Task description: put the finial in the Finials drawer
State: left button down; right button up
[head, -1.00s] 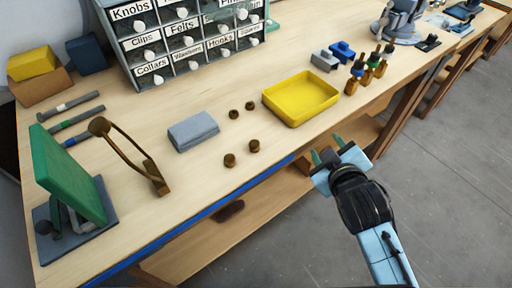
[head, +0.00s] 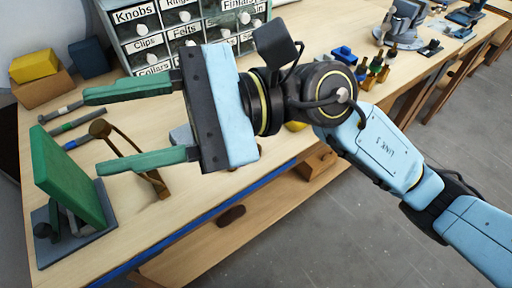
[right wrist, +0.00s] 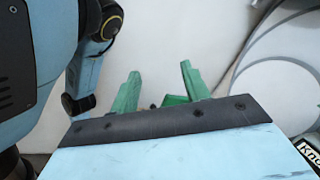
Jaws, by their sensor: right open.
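My right gripper (head: 92,132) reaches in from the right in the head view, its two long green fingers wide apart with nothing seen between them. It is raised above the bench, over the brass lamp arm. The fingers also show in the right wrist view (right wrist: 158,84). The drawer cabinet (head: 160,48) stands at the back with labelled drawers. A label that seems to read Finials (head: 238,4) is at the top right, partly cut off. I cannot pick out the finial; several small brown pieces seen earlier are hidden behind my right gripper. My left gripper is not in view.
Rod-like tools (head: 68,124) and yellow (head: 34,66) and blue (head: 88,58) boxes lie behind. The yellow tray (head: 296,126) is mostly hidden by my arm.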

notch_tip(320, 180, down, 9)
jog(key=w+n+t+h, duration=0.2)
jog(key=n+t+h, duration=0.1)
jog(key=n+h, duration=0.35)
jog(key=w+d+f+n+t+h, duration=0.35)
jog(key=w+d+t+h, duration=0.35)
jog(key=w+d+h, duration=0.5)
jog(key=shift+m+t+y, duration=0.3)
jog(key=shift+y, duration=0.35)
jog(key=x, duration=0.7)
jog(key=shift+w+d+f, duration=0.3)
jog(key=shift+w, duration=0.05)
jog(key=shift+a+x, duration=0.2)
jog(key=shift+x, duration=2.75)
jog(key=shift+c, duration=0.3)
grip_shut()
